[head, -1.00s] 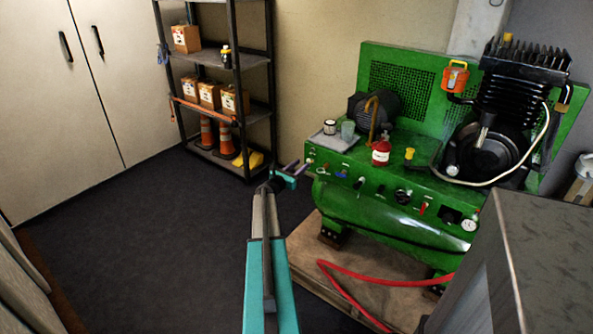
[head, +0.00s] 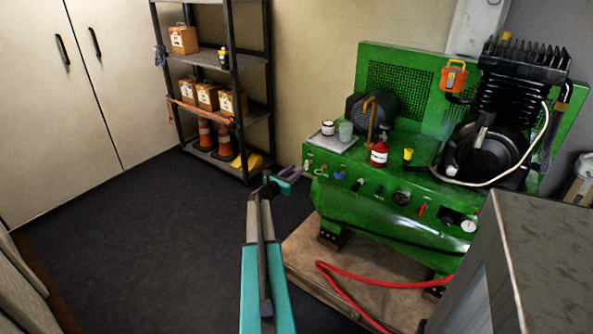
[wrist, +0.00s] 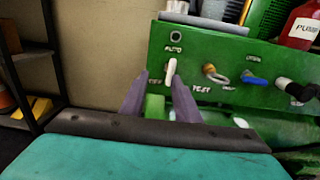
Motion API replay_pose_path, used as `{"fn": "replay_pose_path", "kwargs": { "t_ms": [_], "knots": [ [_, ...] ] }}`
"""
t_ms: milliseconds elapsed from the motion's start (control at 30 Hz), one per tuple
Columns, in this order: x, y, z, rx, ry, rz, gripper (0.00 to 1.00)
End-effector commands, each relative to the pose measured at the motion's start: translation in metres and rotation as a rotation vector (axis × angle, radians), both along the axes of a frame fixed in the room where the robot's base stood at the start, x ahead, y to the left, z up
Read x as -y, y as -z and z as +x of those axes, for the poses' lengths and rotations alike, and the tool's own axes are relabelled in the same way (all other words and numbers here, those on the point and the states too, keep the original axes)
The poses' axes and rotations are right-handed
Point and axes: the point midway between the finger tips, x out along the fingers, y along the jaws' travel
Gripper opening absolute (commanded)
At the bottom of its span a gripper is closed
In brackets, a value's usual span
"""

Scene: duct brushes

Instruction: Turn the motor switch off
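The green compressor's control panel (head: 385,190) faces me. At its left end is a switch with a white lever (wrist: 171,72), with "AUTO" printed above it and smaller lettering below that I cannot read surely. The lever points up, slightly tilted. It looks like the motor switch, but I see no such name. My gripper (head: 298,173) is at the panel's left end. In the wrist view my gripper (wrist: 161,79) is open, with two purple fingers apart and pointing at this switch. The lever shows between the fingertips, nearer the right one; I cannot tell whether they touch.
A red bottle (head: 379,153) and a tray (head: 327,143) stand above. A red hose (head: 385,279) lies below. Floor at left is clear.

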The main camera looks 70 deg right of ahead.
Motion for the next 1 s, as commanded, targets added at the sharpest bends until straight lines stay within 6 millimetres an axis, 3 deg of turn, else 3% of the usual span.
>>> {"fn": "replay_pose_path", "kwargs": {
  "t_ms": [1000],
  "knots": [
    [-0.048,0.001,0.012,-0.001,0.000,0.001,0.29]
  ]
}}
